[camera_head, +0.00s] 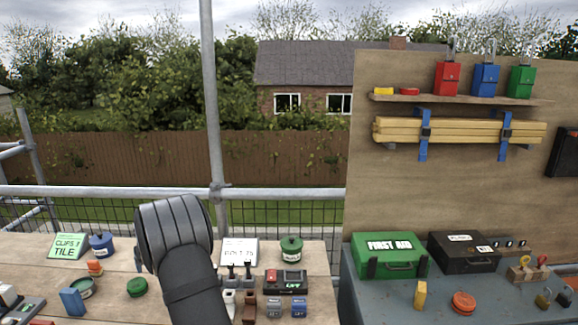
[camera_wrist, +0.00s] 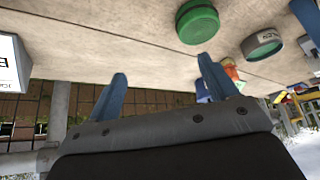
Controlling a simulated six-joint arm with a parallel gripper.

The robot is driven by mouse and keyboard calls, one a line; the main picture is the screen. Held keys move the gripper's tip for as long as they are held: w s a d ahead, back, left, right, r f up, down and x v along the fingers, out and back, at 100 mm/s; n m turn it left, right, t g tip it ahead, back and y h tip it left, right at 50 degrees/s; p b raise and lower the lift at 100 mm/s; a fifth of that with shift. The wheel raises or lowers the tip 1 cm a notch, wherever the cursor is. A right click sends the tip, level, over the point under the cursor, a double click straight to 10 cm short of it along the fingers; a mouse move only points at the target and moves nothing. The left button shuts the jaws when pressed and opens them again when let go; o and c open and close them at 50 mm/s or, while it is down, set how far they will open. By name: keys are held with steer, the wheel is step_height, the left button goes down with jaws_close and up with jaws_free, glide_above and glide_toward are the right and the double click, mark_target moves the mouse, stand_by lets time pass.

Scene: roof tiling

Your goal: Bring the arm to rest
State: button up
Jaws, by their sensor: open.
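My arm rises from the bottom of the head view, with its dark rounded casing over the wooden bench (camera_head: 128,302). The casing hides my gripper there. In the wrist view, my gripper (camera_wrist: 160,82) shows two blue-grey fingers spread apart, with nothing between them. A green lid (camera_wrist: 198,22) lies on the bench beyond the fingers, apart from them; it also shows in the head view (camera_head: 137,287).
On the bench stand a blue pot (camera_head: 101,245), a green pot (camera_head: 291,249), a blue block (camera_head: 72,301) and cards. A scaffold pole (camera_head: 211,100) rises behind. On the right bench are a green first aid box (camera_head: 390,256) and a black case (camera_head: 464,252).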

steer(key=w+d+r, duration=0.1)
steer(key=d+r, duration=0.4)
steer(key=r, duration=0.4)
steer(key=w+d+m, duration=0.1)
steer(key=w+d, duration=0.3)
steer(key=d, duration=0.4)
steer(key=w+d+m+h, duration=0.1)
steer(key=w+d, duration=0.3)
steer(key=d, duration=0.5)
steer(key=w+d+m+t+h, duration=0.1)
steer(key=w+d, duration=0.3)
steer(key=d, duration=0.4)
steer(key=shift+d+m, duration=0.15)
steer(key=shift+m, duration=0.75)
